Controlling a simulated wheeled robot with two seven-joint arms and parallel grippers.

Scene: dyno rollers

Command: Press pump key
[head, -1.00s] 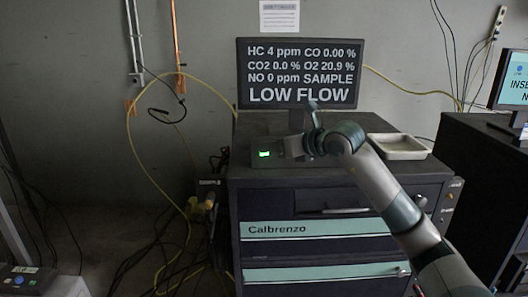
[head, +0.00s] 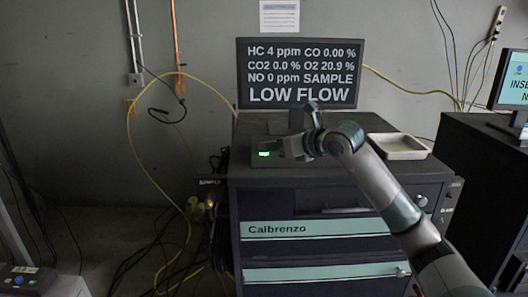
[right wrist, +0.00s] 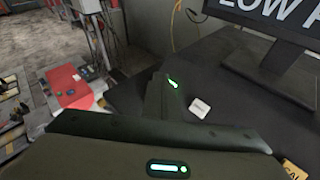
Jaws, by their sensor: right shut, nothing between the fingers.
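The monitor (head: 298,73) reads "LOW FLOW". In the right wrist view a small white square key (right wrist: 200,107) shows on the dark surface beside the lit green strip (right wrist: 173,84); I cannot read any label on it. My left gripper is not in view.
A shallow pale tray (head: 399,146) lies on the cabinet top to the right of my arm. The Calbrenzo cabinet (head: 330,229) has drawers in front. Cables and a yellow hose (head: 135,150) run at the left. Another screen (head: 512,78) stands at the right.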

